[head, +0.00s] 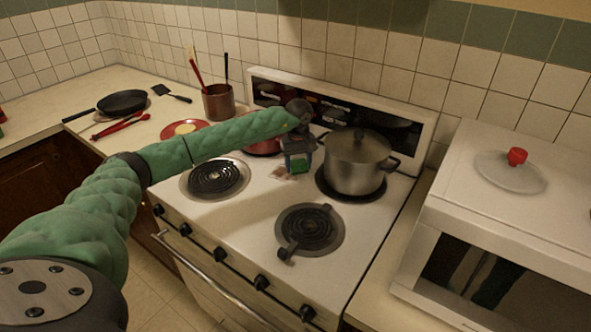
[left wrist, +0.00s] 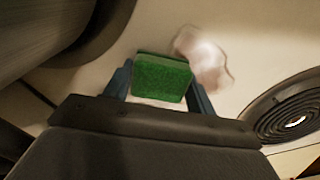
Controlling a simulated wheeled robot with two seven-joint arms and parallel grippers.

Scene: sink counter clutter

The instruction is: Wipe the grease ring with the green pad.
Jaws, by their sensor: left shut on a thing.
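The green pad (left wrist: 161,78) is between the two blue fingers of my left gripper (left wrist: 160,92), which is shut on it. In the head view the pad (head: 299,166) shows small below the left gripper (head: 299,160), over the middle of the stove top. The grease ring (left wrist: 204,60) is a pale brownish smear on the white stove top, just beyond the pad and to its right in the left wrist view. In the head view the smear (head: 284,174) lies just left of and below the pad. I cannot tell whether the pad touches the surface. My right gripper is not in view.
A lidded steel pot (head: 355,165) stands close to the right of the left gripper. A red pot (head: 262,147) is partly hidden behind my left arm.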

